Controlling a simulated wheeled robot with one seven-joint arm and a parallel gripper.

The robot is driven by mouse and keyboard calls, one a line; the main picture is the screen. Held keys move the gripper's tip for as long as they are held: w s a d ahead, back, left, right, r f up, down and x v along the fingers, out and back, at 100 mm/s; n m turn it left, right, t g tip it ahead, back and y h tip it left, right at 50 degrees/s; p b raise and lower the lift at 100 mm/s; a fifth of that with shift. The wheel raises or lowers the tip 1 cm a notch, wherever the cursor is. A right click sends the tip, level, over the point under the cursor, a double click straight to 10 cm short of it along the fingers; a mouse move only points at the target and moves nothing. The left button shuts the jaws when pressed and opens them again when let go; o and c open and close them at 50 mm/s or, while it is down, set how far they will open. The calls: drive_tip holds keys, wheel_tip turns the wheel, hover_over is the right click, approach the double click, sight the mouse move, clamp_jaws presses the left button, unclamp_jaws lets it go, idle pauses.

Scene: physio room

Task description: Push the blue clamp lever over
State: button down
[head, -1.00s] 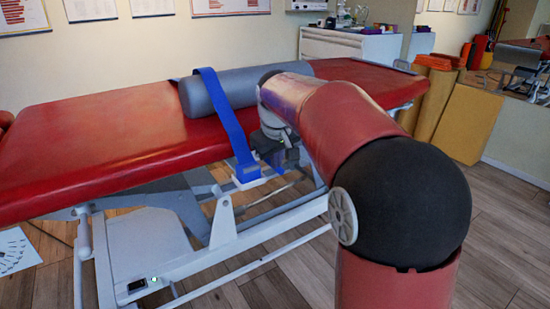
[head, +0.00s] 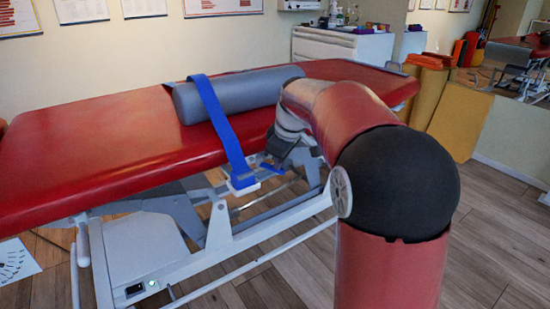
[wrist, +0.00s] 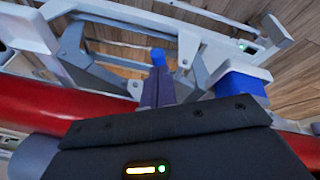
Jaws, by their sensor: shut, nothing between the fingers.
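The blue clamp lever (head: 272,168) shows in the head view as a short blue piece below the table's near edge, just right of the white clamp body (head: 243,187). A blue strap (head: 228,135) runs down from the bolster to that clamp. My gripper (head: 276,154) is beside the table edge, right of the clamp and close above the lever. In the wrist view my shut, empty fingers (wrist: 156,90) point at a small blue piece, likely the lever (wrist: 157,57); I cannot tell whether they touch. The strap shows there right of the fingers (wrist: 240,82).
The red treatment table (head: 110,140) carries a grey bolster (head: 238,93) under the strap. Its white frame (head: 220,230) has bars and a post below the clamp. A control box with a small green light (head: 152,283) is low on the frame. Wooden floor lies open in front.

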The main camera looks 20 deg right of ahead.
drive_tip(key=n, duration=0.1)
drive_tip(key=w+d+n+y, duration=0.1)
drive_tip(key=shift+d+f+n+p, duration=0.1)
drive_tip(key=shift+d+n+p, duration=0.05)
drive_tip(key=shift+n+p, duration=0.2)
drive_tip(key=shift+a, duration=0.8)
